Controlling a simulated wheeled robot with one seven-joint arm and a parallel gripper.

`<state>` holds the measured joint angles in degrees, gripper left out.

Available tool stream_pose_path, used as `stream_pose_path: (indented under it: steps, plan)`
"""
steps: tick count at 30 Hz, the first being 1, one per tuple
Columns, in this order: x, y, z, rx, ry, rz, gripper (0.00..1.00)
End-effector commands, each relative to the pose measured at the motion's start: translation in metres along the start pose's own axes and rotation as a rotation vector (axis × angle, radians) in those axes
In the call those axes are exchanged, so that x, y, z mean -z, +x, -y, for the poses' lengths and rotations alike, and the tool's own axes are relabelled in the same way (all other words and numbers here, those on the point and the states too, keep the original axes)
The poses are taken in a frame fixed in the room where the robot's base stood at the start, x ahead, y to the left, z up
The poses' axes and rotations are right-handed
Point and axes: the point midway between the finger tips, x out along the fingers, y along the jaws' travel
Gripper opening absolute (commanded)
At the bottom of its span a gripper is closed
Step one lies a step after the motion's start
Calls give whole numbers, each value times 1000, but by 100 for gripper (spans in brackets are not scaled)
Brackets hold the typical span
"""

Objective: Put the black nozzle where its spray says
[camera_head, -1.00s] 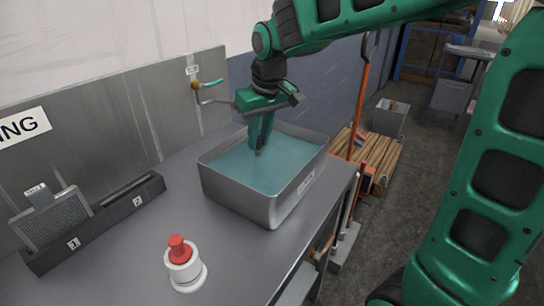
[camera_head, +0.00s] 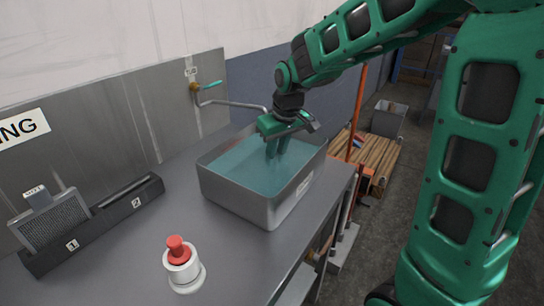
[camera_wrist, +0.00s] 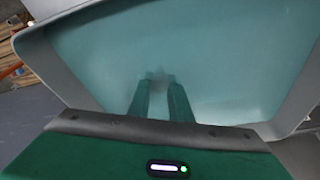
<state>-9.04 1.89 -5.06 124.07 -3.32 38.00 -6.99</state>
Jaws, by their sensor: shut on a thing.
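My gripper (camera_head: 276,155) points down into the steel pan (camera_head: 243,208), which is full of murky teal water (camera_head: 235,172). Its fingertips are below the water surface. In the wrist view my gripper (camera_wrist: 160,82) is shut on a dim, blurred grey thing (camera_wrist: 158,74) under the water. The water hides its shape and colour, so I cannot tell whether it is the black nozzle. No spray or readable instruction shows.
A dark rack (camera_head: 100,226) marked 1 and 2 stands at left, with a tagged mesh panel (camera_head: 52,222) at slot 1. A red-topped white button (camera_head: 182,268) is near the front. A tap (camera_head: 212,86) is on the back wall. Bare bench lies between rack and pan.

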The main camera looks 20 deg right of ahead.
Motion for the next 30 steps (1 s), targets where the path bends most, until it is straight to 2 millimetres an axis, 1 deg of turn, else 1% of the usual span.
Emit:
stream_pose_path:
  steps: [4, 5, 6, 7, 15, 19, 23, 30]
  plan:
    - [0, 2, 0, 0, 0, 0, 0]
    - [0, 2, 0, 0, 0, 0, 23]
    - [0, 2, 0, 0, -1, 0, 32]
    - [0, 2, 0, 0, -1, 0, 37]
    - [0, 1, 2, 0, -2, 0, 37]
    - [1, -5, 2, 0, -2, -1, 37]
    - [2, -23, 2, 0, -2, -4, 37]
    - [2, -71, 2, 0, -2, -5, 37]
